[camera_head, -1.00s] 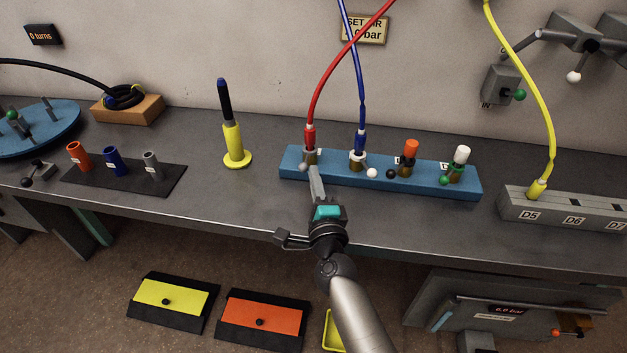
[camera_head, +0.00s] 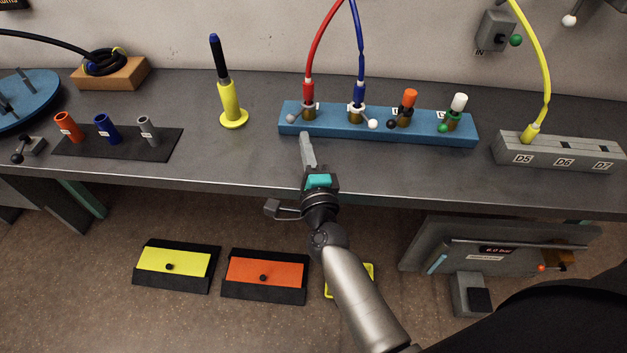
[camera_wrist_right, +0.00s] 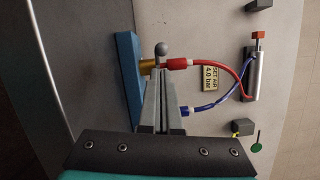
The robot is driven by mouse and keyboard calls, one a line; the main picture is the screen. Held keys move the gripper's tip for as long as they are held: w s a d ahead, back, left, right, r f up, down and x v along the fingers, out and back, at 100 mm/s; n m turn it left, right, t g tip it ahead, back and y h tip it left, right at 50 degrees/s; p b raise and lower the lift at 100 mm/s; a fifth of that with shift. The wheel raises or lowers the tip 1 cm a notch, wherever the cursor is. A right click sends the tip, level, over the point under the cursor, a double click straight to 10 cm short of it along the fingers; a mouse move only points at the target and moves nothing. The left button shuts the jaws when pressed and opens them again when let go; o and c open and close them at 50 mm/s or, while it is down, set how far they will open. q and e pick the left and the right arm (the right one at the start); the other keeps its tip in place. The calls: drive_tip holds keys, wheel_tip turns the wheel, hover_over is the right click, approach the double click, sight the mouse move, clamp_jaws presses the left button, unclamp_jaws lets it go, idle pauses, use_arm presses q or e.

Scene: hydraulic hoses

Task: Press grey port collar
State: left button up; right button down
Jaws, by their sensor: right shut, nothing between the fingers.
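The blue port block (camera_head: 378,125) stands on the bench with several ports. Its leftmost port has a grey collar (camera_head: 308,109) with a grey ball lever, and the red hose (camera_head: 309,92) stands upright in it. My right gripper (camera_head: 304,136) is shut and empty, its fingertips just in front of the block below the grey collar, apart from it. In the right wrist view, the shut fingers (camera_wrist_right: 161,76) point toward the brass port (camera_wrist_right: 149,66) and grey ball (camera_wrist_right: 161,48); the fingers partly hide the block. My left gripper is not in view.
The blue hose (camera_head: 360,85) stands in the port beside it. Orange (camera_head: 409,98) and white (camera_head: 459,103) plugs fill the ports to the right. A yellow stand (camera_head: 232,105) is at left. The bench front around my right gripper is clear.

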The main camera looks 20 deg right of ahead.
drive_tip(key=s+a, duration=0.2)
drive_tip(key=s, duration=0.9)
drive_tip(key=shift+s+a+f, duration=0.15)
drive_tip(key=shift+s+f, duration=0.05)
drive_tip(key=shift+s, duration=0.05)
drive_tip(key=shift+f, duration=0.15)
